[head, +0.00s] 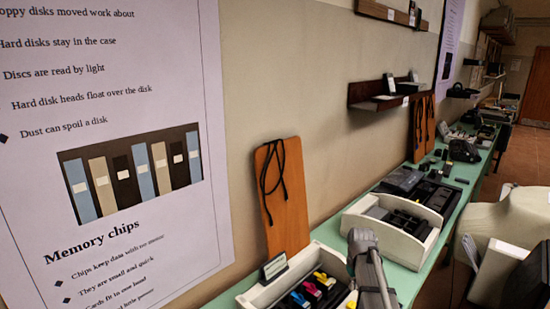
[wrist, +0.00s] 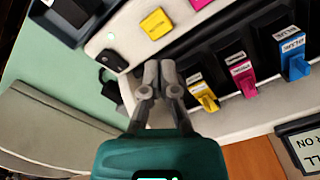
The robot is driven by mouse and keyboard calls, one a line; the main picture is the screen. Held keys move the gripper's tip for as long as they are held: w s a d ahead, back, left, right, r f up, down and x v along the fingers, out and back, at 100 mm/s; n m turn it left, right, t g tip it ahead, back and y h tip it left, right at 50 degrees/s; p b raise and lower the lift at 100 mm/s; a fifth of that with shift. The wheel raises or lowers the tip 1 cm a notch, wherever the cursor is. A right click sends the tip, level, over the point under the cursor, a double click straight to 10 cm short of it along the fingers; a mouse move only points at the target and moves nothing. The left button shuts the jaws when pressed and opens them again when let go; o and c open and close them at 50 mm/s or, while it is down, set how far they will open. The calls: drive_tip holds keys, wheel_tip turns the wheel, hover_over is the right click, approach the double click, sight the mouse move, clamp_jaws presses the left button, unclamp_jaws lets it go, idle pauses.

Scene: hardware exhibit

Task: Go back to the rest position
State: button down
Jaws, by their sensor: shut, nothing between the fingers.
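My gripper (wrist: 158,75) shows in the wrist view with its two grey fingertips together and nothing between them. It is over the edge of a white tray (wrist: 125,35) that holds dark cartridges with coloured ends. A yellow end (wrist: 203,95), a magenta end (wrist: 244,80) and a blue end (wrist: 293,60) lie to the right of the fingers, apart from them. In the head view a grey jointed part, which looks like my arm, rises from the bottom beside the white tray (head: 258,292); the fingertips cannot be made out there.
A green bench (head: 432,272) runs along the wall. A second white tray (head: 412,252) with dark items stands behind the first. A brown board (head: 290,215) with a black cord leans on the wall. A wall shelf (head: 375,103) is above. A pale rounded object (head: 510,225) stands right.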

drive_tip(key=s+a+m, duration=0.1)
drive_tip(key=s+a, duration=0.4)
drive_tip(key=s, duration=0.3)
drive_tip(key=s+a+m, duration=0.1)
drive_tip(key=s+a, duration=0.3)
drive_tip(key=s, duration=0.4)
drive_tip(key=shift+a, duration=0.4)
